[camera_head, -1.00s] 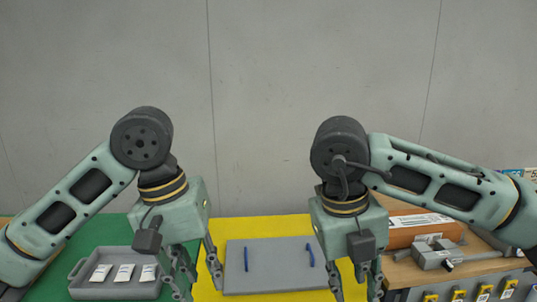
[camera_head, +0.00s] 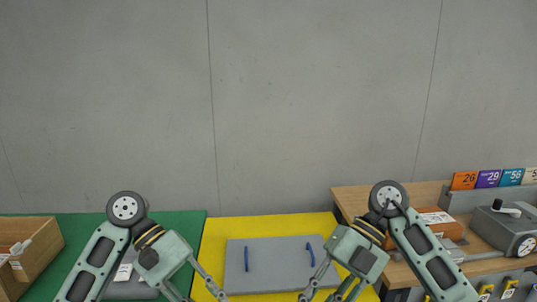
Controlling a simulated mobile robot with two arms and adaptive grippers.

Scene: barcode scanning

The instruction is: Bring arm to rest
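My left gripper (camera_head: 204,296) is low at the bottom edge, in front of the left side of the yellow mat. Its fingers are spread apart with nothing seen between them; the tips are near or past the frame edge. My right gripper (camera_head: 324,296) is low at the bottom edge, by the right side of the grey board. Its fingers are also spread and look empty.
A grey board (camera_head: 278,262) with two blue handles lies on the yellow mat (camera_head: 270,227). A grey tray (camera_head: 135,290) with white packets is partly hidden by my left arm. An open box (camera_head: 40,250) stands far left. An orange box (camera_head: 450,231) and grey device (camera_head: 500,230) are right.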

